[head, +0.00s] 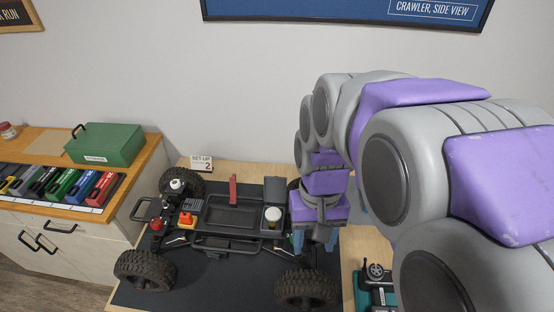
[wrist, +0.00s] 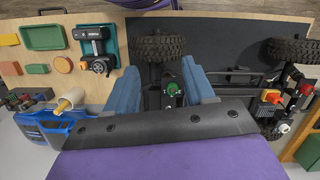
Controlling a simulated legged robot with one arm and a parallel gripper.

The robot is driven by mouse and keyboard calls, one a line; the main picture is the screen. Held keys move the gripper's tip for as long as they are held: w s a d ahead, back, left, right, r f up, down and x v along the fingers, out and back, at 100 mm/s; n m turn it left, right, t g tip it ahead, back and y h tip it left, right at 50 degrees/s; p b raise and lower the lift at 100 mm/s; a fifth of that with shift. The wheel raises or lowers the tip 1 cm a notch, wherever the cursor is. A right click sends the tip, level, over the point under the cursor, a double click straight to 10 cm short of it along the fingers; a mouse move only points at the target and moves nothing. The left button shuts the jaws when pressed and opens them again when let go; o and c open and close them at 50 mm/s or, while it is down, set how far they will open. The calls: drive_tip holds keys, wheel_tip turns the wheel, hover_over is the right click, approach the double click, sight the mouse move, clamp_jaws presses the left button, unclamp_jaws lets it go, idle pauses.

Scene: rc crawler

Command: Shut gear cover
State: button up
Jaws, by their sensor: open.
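The black crawler chassis (head: 232,240) stands on a dark mat, with chunky tyres at its corners. A dark upright flap (head: 275,190) stands at its right end, close to my gripper; it looks like the gear cover, raised, but I cannot be sure. My gripper (head: 316,242) points down over the chassis's right end. In the wrist view its two blue fingers stand apart (wrist: 160,88), with nothing clearly held. My arm hides part of the right end in the head view.
A red lever (head: 233,189) stands up mid-chassis, left of a white-topped cylinder (head: 273,216). A teal holder (wrist: 112,48) with a small device lies beside the mat. A side cabinet on the left carries a green box (head: 105,145) and several coloured packs.

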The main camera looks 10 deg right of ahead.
drive_tip(key=w+d+r+m+g+y+p, duration=0.15)
drive_tip(key=w+p, duration=0.65)
drive_tip(key=w, duration=0.9)
drive_tip(key=w+d+r+m+t+y+p, duration=0.1)
drive_tip(key=w+d+r+m+p, duration=0.15)
drive_tip(key=w+p, duration=1.05)
drive_tip(key=n+b, duration=0.1)
drive_tip(key=b, duration=0.7)
approach(275, 188)
wheel_tip(275, 188, down, 7)
drive_tip(key=a, duration=0.1)
drive_tip(key=shift+w+r+g, duration=0.2)
drive_tip(key=shift+w+g, duration=0.15)
drive_tip(key=shift+w, duration=0.05)
drive_tip(key=shift+c, duration=0.4)
clamp_jaws()
